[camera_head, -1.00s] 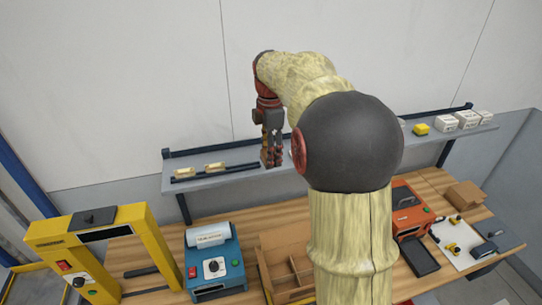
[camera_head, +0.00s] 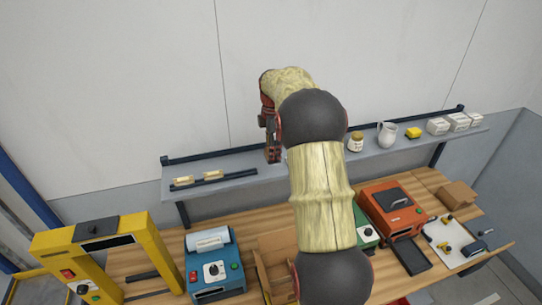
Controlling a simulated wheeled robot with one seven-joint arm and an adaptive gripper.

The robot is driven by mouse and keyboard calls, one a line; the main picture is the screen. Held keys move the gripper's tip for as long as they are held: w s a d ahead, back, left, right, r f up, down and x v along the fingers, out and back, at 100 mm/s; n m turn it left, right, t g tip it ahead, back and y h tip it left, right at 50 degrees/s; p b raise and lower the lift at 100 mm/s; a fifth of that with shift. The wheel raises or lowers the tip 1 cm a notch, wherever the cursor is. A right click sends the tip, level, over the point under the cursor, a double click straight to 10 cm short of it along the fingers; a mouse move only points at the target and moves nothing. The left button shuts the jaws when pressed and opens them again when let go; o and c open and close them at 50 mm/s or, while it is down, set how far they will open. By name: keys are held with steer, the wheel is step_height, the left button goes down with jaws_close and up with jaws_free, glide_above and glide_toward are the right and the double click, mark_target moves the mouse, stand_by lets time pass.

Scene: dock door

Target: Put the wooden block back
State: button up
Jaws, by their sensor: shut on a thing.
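My gripper (camera_head: 272,150) is at the wall shelf (camera_head: 238,182), pointing down just above or at its surface, right of a dark rail. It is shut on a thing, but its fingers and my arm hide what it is. I cannot make out the wooden block for certain. Two small pale blocks (camera_head: 183,181) sit by the dark rail on the left of the shelf, apart from my gripper. I cannot tell if they are wood.
My arm covers the middle of the shelf and bench. A jar (camera_head: 355,142), white pitcher (camera_head: 387,134), yellow item (camera_head: 413,133) and white boxes (camera_head: 459,121) stand on the shelf's right. Below are a yellow frame (camera_head: 160,240), blue machine (camera_head: 214,266) and orange machine (camera_head: 391,208).

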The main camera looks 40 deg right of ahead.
mark_target(271, 166)
steer(key=shift+w+d+f, duration=0.3)
steer(key=shift+w+f, duration=0.15)
steer(key=shift+f, duration=0.15)
steer(key=shift+w+f+p, duration=0.15)
steer(key=shift+f+p, duration=0.15)
steer(key=shift+f, duration=0.15)
steer(key=shift+d+f, duration=0.1)
steer(key=shift+f, duration=1.3)
steer(key=shift+f, duration=0.2)
steer(key=o, duration=1)
steer(key=shift+o, duration=0.5)
